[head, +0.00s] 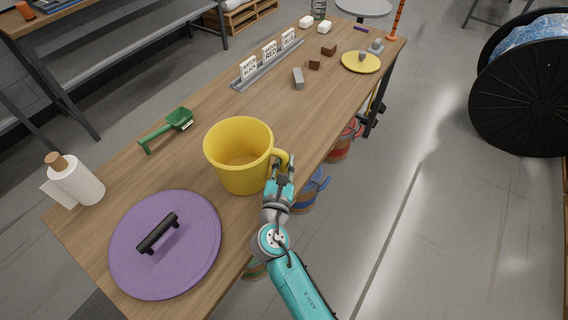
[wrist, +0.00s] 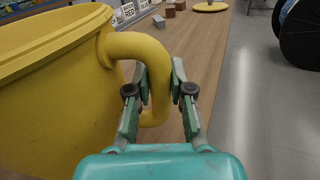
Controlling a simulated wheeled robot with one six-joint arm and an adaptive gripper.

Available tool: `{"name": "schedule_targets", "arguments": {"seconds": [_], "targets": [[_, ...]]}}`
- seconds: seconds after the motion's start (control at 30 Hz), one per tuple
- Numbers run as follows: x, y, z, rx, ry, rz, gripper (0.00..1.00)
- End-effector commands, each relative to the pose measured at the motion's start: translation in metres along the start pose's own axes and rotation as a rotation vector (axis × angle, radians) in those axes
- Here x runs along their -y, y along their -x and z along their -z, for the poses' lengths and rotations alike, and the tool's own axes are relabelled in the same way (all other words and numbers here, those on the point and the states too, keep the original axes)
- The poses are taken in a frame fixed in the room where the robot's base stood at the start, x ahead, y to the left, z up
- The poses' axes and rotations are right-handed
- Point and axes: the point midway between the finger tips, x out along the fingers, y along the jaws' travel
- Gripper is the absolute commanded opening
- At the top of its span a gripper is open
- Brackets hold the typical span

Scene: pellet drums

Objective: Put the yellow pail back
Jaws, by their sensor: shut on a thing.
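The yellow pail (head: 237,160) is upright at the near right edge of the wooden table, its open top showing an empty-looking inside. It also fills the left of the wrist view (wrist: 50,95). My gripper (head: 284,172) is at the pail's right side, shut on its handle. In the wrist view the two fingers of my gripper (wrist: 160,95) stand on either side of the yellow handle (wrist: 152,60). I cannot tell whether the pail's base touches the table or is slightly above it.
A purple lid (head: 190,255) with a black handle lies at the table's near end. A white bottle (head: 76,180), a green scoop (head: 168,128), a rack of label cards (head: 268,62) and a yellow disc (head: 360,62) are on the table (head: 300,115). Blue (head: 308,192) and red (head: 340,145) pails show below the edge.

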Motion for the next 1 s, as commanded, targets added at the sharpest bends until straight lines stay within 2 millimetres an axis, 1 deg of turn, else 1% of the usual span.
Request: {"name": "schedule_targets", "arguments": {"seconds": [0.1, 0.47, 0.5, 0.57, 0.83, 0.93, 1.0], "targets": [[0.0004, 0.0001, 0.0055, 0.001, -0.001, -0.001, 0.0], [0.0007, 0.0001, 0.0083, 0.001, -0.001, 0.0, 0.0], [0.0008, 0.0001, 0.0084, 0.0, -0.001, 0.0, 0.31], [0.0008, 0.0001, 0.0083, 0.0, -0.001, 0.0, 0.46], [0.0007, 0.0001, 0.0081, 0.0, -0.001, 0.0, 0.46], [0.0003, 0.0001, 0.0047, 0.001, -0.002, -0.001, 0.46], [0.0, 0.0071, 0.0065, -0.001, 0.0, -0.002, 0.46]]}}
